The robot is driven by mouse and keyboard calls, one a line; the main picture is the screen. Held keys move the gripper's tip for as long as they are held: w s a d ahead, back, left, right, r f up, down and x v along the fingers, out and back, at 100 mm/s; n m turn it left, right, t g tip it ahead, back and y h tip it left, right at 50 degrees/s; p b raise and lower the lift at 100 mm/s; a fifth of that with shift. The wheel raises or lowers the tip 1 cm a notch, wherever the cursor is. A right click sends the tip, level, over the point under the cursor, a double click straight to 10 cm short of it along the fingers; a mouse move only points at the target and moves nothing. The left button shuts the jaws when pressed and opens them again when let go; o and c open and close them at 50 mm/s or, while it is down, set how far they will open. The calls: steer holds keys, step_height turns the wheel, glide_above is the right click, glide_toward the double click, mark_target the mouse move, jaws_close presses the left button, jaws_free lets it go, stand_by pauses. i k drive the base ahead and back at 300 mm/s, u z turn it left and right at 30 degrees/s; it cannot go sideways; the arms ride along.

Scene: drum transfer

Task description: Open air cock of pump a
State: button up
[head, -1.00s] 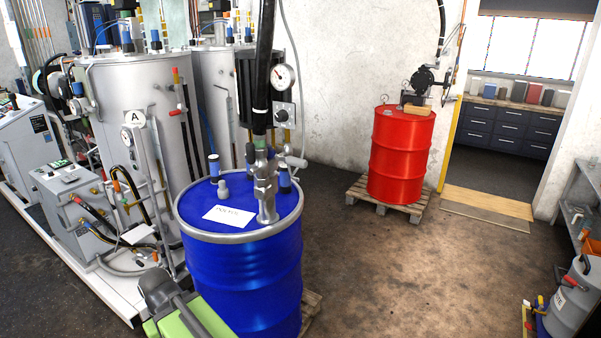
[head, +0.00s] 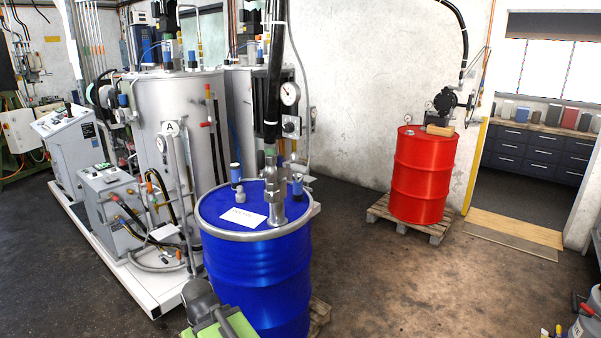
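A silver pump (head: 272,190) stands upright on top of the blue drum (head: 255,270), with a thick black upper section. A blue-capped fitting (head: 297,187) sits at its right side, and another blue-capped fitting (head: 236,174) stands on the lid to its left. A round gauge (head: 290,94) with a small dial unit (head: 291,127) below it is mounted behind and above the drum. I cannot tell which part is the air cock, or whether it is open. My gripper's fingers are not visible.
A green and grey part of my own body shows at the bottom, before the blue drum. A control cabinet (head: 112,205) stands on a white platform (head: 150,285) at left. A red drum (head: 421,180) stands on a pallet (head: 400,222). The floor (head: 400,290) between is clear.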

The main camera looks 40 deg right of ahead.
mark_target(295, 167)
steer(key=z, duration=0.05)
steer(key=i, duration=0.95)
steer(key=u, duration=0.05)
